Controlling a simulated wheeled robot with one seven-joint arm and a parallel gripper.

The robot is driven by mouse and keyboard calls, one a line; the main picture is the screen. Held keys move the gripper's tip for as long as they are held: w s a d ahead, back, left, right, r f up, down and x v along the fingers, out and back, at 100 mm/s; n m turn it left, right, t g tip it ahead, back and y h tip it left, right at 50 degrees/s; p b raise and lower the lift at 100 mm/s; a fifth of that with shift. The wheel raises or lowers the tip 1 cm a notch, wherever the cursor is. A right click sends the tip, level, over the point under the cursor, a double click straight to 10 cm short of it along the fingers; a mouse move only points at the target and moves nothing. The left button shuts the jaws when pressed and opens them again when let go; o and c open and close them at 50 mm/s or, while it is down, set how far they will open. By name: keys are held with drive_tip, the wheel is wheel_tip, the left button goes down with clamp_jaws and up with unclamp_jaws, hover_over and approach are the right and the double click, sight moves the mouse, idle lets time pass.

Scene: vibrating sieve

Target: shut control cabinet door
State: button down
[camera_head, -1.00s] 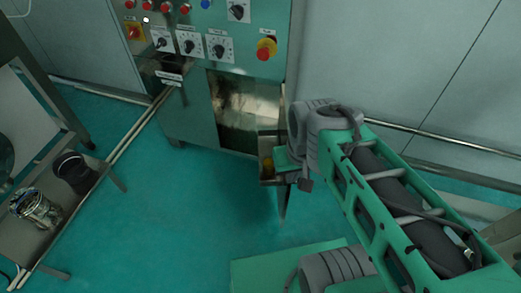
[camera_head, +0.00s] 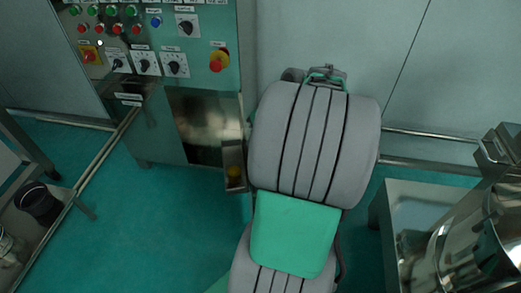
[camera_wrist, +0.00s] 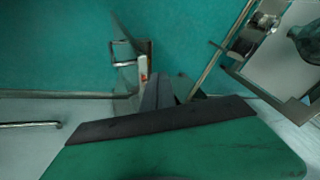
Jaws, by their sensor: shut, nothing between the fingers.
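The control cabinet (camera_head: 160,100) stands at the upper left of the head view, with buttons, knobs and a yellow-red emergency switch on its panel. Its lower front shows a dark, shiny recess or panel (camera_head: 203,125). A narrow metal piece (camera_head: 234,165) with something yellow low on it juts out at the right edge of this area. It may be the door seen nearly edge-on, but I cannot be sure. My arm hides what lies right of it. My gripper is hidden in the head view. In the wrist view my gripper (camera_wrist: 158,92) is shut and empty, near a small metal bracket (camera_wrist: 130,62).
A steel machine (camera_head: 450,245) stands at the lower right. A shelf or table with a dark pot (camera_head: 38,200) is at the left. Pipes run along the wall base. Green floor (camera_head: 150,220) in front of the cabinet is clear.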

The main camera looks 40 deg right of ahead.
drive_tip(key=s+d+m+t, duration=0.1)
drive_tip(key=s+d+t, duration=0.1)
drive_tip(key=s+d, duration=0.6)
drive_tip(key=w+a+f+b, duration=0.2)
drive_tip(key=w+a+f, duration=0.1)
drive_tip(key=w+f, duration=0.5)
drive_tip(key=shift+w+f+b, duration=0.15)
drive_tip(key=shift+w+b, duration=0.15)
drive_tip(key=shift+w, duration=0.6)
drive_tip(key=shift+a+m, duration=0.2)
drive_tip(key=shift+m, duration=0.1)
